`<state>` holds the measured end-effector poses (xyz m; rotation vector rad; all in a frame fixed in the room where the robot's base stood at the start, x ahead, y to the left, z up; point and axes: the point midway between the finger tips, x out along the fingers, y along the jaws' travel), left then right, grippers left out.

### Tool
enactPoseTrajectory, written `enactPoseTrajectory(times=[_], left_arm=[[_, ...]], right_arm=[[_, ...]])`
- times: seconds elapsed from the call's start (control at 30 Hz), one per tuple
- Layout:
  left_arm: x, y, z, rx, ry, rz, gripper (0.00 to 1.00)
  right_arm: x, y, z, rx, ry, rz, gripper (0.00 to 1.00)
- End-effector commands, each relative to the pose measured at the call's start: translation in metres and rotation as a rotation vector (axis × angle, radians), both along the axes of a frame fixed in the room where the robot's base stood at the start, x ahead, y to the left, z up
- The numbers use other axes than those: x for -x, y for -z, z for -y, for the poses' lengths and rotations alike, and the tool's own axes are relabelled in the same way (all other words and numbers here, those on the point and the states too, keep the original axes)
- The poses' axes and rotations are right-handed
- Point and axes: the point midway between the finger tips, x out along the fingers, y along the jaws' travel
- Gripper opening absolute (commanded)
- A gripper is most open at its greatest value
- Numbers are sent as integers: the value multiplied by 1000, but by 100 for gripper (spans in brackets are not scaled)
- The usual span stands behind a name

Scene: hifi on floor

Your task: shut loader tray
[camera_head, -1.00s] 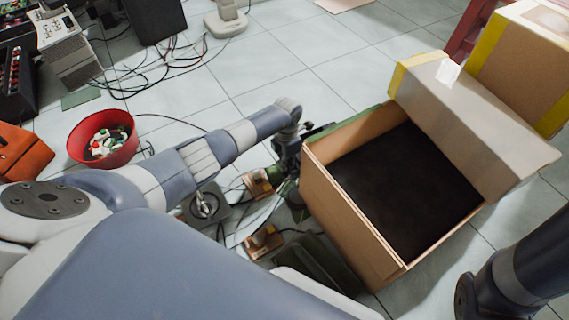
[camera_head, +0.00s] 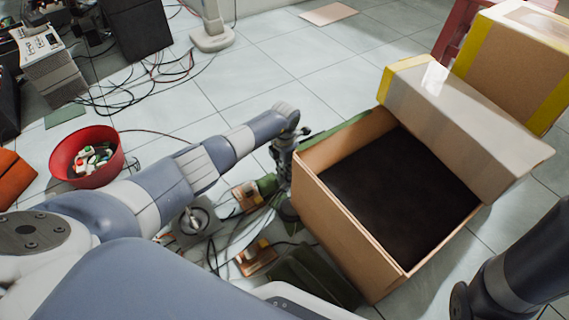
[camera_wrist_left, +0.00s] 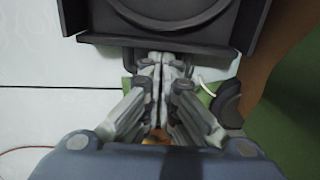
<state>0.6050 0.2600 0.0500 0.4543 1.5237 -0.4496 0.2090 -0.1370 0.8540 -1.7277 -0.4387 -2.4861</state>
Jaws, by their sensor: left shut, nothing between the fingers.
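In the left wrist view, a dark tray (camera_wrist_left: 220,32) with a round recess is at the top, its flat front edge facing my left gripper. My left gripper (camera_wrist_left: 162,62) is shut and empty, with its fingertips at the middle of that edge. I cannot tell whether they touch it. In the head view, my left gripper (camera_head: 285,175) points down beside the left wall of an open cardboard box; the tray cannot be made out there. My right arm shows at the lower right, but its gripper is out of view.
The open cardboard box (camera_head: 335,225) stands close on the right of my left gripper. Cables and small devices, one a copper-coloured part (camera_head: 257,262), lie left of it. A red bowl (camera_head: 60,160) stands at left. Tiled floor (camera_head: 240,85) beyond is mostly clear.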

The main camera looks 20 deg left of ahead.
Motion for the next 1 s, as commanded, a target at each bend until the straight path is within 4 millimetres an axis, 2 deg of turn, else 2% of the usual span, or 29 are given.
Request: enactPoseTrajectory(times=[0.17, 0.53, 0.7, 0.8, 0.87, 1.0], left_arm=[[-2, -19, -2, -2, -2, 8, 20], [-2, -97, -1, -2, 0, 11, 24], [-2, -117, 0, 0, -1, 7, 26], [-1, -122, 0, 1, -2, 7, 29], [-1, -123, 0, 1, -2, 4, 37], [-1, -122, 0, 0, -3, 4, 72]], right_arm=[[1, 1, 0, 2, 2, 3, 72], [2, 0, 0, 3, 2, 4, 72], [2, 0, 0, 3, 2, 4, 72], [2, 0, 0, 3, 2, 4, 72], [2, 0, 0, 3, 2, 4, 72], [2, 0, 0, 3, 2, 4, 72]])
